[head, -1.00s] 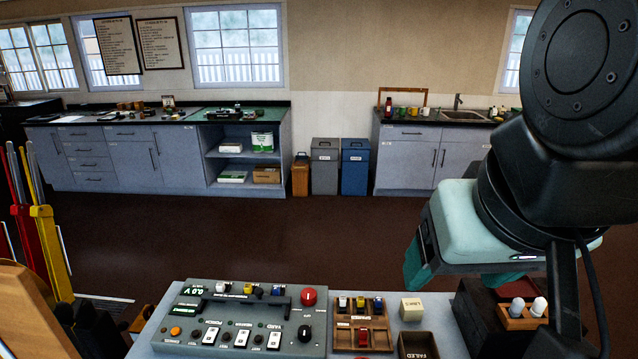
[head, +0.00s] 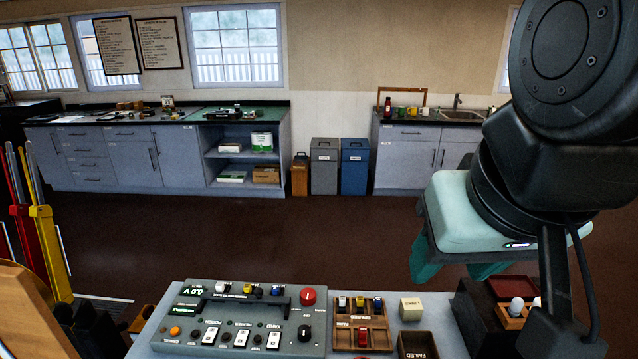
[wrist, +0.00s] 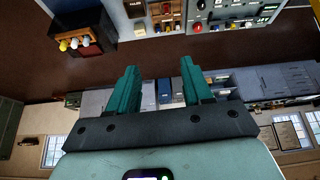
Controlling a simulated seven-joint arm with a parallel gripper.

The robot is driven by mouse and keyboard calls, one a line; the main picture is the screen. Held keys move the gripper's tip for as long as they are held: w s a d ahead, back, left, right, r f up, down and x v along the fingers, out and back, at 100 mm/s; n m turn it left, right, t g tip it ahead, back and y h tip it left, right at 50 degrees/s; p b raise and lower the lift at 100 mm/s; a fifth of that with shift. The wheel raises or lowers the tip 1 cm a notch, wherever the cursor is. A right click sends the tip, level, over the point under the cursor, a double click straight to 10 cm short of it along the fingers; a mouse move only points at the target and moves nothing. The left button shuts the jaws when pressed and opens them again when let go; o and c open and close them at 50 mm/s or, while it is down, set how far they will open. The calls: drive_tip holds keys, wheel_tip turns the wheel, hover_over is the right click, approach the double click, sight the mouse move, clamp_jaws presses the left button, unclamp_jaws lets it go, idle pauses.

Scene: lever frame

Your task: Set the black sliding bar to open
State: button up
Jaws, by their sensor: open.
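A long black bar (head: 247,297) lies across the upper part of the grey control panel (head: 180,325), below a row of small coloured connectors. I take it for the sliding bar; its open and closed marks are too small to read. The panel also shows upside down at the top right of the wrist view (wrist: 227,19). My gripper (head: 452,272) has teal fingers, hangs above and to the right of the panel, and is apart from it. In the wrist view its two fingers (wrist: 158,68) are spread with nothing between them.
A wooden tray (head: 374,321) with small coloured parts stands right of the panel. Beside it are a cream block (head: 411,309) and a dark box (head: 418,346). Red and yellow levers (head: 47,250) stand at left.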

drive_tip(key=w+a+r+n+g, duration=0.15)
drive_tip(key=w+a, duration=0.35)
drive_tip(key=w, duration=0.7)
drive_tip(key=n+g, duration=0.4)
drive_tip(key=n, duration=0.3)
hover_over(258, 290)
wheel_tip(258, 290, down, 28)
wheel_tip(258, 290, down, 10)
drive_tip(key=shift+c, duration=0.4)
clamp_jaws()
